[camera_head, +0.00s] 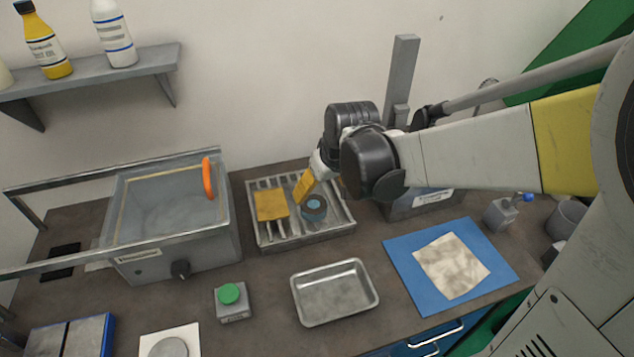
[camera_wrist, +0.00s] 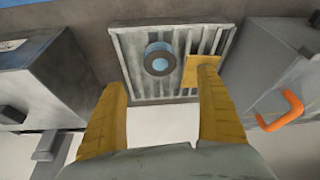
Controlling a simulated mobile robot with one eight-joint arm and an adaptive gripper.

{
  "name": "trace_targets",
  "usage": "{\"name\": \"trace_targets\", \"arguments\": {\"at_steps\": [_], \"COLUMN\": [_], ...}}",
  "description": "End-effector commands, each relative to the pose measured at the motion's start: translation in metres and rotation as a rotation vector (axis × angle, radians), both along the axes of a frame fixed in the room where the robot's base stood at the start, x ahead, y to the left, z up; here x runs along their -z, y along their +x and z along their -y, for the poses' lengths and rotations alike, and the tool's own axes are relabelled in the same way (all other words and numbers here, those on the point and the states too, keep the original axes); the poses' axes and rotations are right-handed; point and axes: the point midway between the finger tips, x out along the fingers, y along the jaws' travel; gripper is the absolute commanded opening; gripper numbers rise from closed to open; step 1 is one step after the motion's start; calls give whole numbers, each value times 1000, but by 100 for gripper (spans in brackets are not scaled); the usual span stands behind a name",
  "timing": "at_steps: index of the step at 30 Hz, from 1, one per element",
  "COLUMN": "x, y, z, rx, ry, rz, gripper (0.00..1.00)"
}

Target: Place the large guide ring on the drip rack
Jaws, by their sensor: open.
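The guide ring (camera_head: 314,215) is a dark ring with a light blue part. It lies flat on the right half of the slatted metal drip rack (camera_head: 262,243). The wrist view also shows the ring (camera_wrist: 150,64) on the rack (camera_wrist: 126,64), with slats around it. My gripper (camera_head: 304,188) has yellow fingers and is above the rack, close behind the ring in the head view. In the wrist view its fingers (camera_wrist: 162,82) are wide apart with nothing between them, and the ring appears beyond the tips, apart from them.
A yellow pad (camera_head: 271,205) lies on the rack's left half. A grey tank with an orange handle (camera_head: 208,178) stands left, and a grey box (camera_head: 425,203) right. A metal tray (camera_head: 335,292), a green-capped block (camera_head: 232,302) and a blue mat (camera_head: 408,262) are in front.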

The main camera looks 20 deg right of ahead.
Motion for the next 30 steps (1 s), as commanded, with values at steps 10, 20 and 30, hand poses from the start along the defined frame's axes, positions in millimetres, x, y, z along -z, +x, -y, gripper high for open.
{"name": "trace_targets", "arguments": {"at_steps": [10,20,30], "x": [-54,-73,-73], "y": [-70,-145,-160], "z": [4,9,10], "rx": [66,139,156], "ry": [3,14,18], "rz": [91,199,227], "gripper": [85,85,85]}}
